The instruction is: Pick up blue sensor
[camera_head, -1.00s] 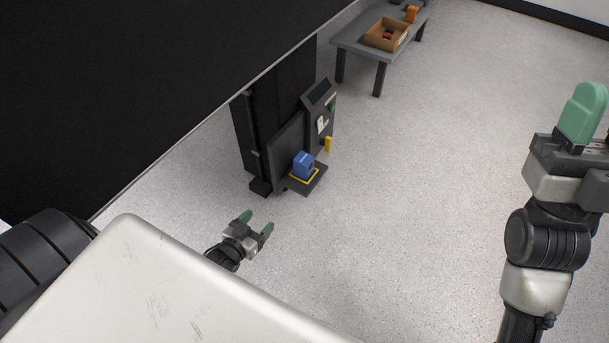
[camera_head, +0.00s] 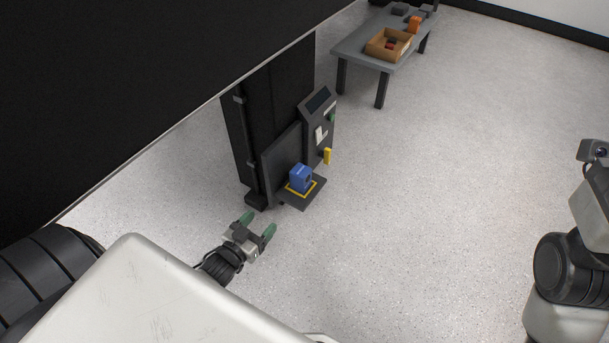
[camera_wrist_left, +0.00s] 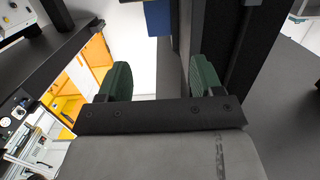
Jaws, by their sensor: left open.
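The blue sensor (camera_head: 300,177) is a small blue block on a dark platform (camera_head: 315,190) with a yellow outline, at the front of a dark machine. My left gripper (camera_head: 258,226) has green fingertips and is open and empty. In the head view it shows below and to the left of the sensor, apart from it. In the left wrist view a blue piece (camera_wrist_left: 158,18), likely the sensor, shows at the top edge, beyond the gap between the fingertips (camera_wrist_left: 160,80). My right arm shows at the right edge of the head view, with its fingertips out of sight.
A dark panel (camera_head: 281,163) stands beside the sensor on its left. A control post (camera_head: 318,120) with a screen and a yellow part (camera_head: 327,156) stands behind it. A grey table (camera_head: 350,48) with a cardboard box (camera_head: 375,52) is farther back. The floor to the right is clear.

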